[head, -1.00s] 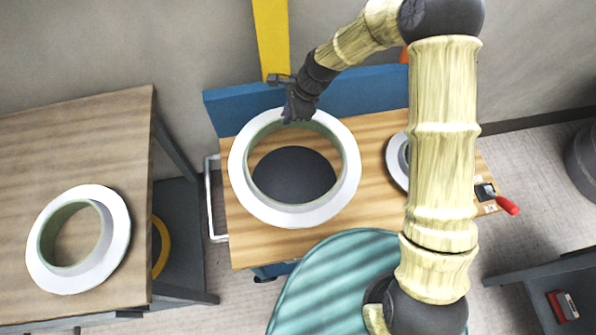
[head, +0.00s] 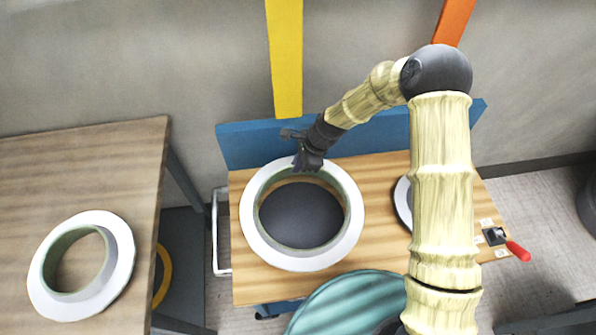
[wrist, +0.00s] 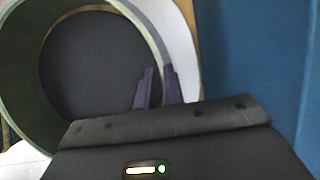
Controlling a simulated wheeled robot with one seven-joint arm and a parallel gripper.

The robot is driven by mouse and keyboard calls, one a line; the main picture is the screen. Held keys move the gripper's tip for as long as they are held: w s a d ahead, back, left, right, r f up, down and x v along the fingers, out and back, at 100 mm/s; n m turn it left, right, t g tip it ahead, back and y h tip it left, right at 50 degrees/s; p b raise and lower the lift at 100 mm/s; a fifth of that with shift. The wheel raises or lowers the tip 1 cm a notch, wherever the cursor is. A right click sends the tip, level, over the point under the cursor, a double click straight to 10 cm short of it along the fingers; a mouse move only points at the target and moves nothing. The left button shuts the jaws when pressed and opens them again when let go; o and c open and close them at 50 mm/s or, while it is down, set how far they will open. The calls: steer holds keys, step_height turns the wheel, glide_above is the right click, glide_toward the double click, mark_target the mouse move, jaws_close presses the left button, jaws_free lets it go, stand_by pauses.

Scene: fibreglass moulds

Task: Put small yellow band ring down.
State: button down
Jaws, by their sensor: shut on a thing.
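My gripper (head: 307,166) is shut on the back wall of a white-flanged ring (head: 259,237) with a pale green inside, over the wooden worktop. In the wrist view the two fingers of my gripper (wrist: 159,69) straddle the wall of this ring (wrist: 22,75). A dark round disc (head: 300,215) shows through the ring's opening; the wrist view shows the disc too (wrist: 98,65). I cannot tell whether the ring rests on the worktop or hangs just above it. No yellow band shows on the held ring.
A similar ring (head: 120,262) lies on the left table (head: 90,170). A yellow hoop (head: 163,270) is on the shelf below. A blue board (head: 250,145) backs the worktop (head: 375,240). A grey-white round piece (head: 402,203) and a red-handled clamp (head: 517,250) are at right.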

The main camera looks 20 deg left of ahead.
steer(key=shift+f, duration=1.85)
steer(key=c, duration=1.5)
jaws_free()
steer(key=v, duration=1.2)
steer(key=shift+a, duration=0.1)
